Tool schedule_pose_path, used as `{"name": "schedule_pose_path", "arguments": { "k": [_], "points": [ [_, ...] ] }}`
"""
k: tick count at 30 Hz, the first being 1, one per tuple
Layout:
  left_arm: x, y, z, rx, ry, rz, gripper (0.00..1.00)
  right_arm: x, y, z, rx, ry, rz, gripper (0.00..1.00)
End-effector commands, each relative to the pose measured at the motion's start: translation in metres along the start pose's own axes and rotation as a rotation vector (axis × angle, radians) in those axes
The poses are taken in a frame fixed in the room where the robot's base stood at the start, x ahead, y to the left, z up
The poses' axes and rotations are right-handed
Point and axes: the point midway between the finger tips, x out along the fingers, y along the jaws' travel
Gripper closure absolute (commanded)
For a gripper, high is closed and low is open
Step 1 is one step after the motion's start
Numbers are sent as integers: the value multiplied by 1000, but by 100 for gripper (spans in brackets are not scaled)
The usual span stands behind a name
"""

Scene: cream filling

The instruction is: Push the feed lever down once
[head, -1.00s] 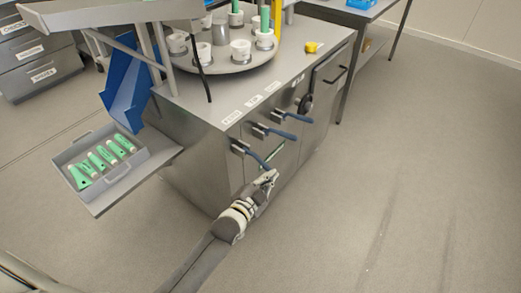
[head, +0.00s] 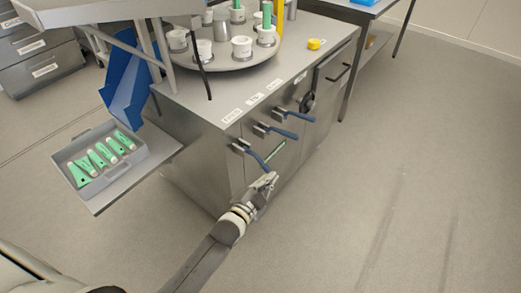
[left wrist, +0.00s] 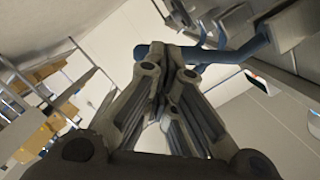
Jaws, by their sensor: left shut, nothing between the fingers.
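Three levers with blue handles stick out from the steel machine's front: a near left lever (head: 256,158), a middle lever (head: 275,131) and a far right lever (head: 295,115). The labels above them are too small to read, so I cannot tell by name which is the feed lever. My left gripper (head: 269,179) is shut and empty at the outer end of the near left lever. In the left wrist view a blue handle (left wrist: 225,55) crosses just beyond the closed fingertips (left wrist: 168,50); I cannot tell whether they touch. My right gripper is not in view.
A turntable (head: 222,62) with white cups and green tubes sits on the machine top, near a yellow button (head: 314,44). A grey tray (head: 150,165) with green tubes juts out at the left below a blue chute (head: 126,95). The floor at right is clear.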

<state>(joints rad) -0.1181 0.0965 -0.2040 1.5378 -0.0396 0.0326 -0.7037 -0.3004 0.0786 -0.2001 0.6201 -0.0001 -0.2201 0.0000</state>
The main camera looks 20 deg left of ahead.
Motion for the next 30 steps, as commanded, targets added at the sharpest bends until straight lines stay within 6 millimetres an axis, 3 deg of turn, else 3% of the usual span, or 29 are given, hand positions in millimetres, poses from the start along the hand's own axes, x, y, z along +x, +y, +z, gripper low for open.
{"name": "schedule_pose_path", "arguments": {
  "k": [30],
  "points": [
    [-5, 5, 5, -1, 0, 0, 100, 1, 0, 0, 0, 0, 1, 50]
  ]
}}
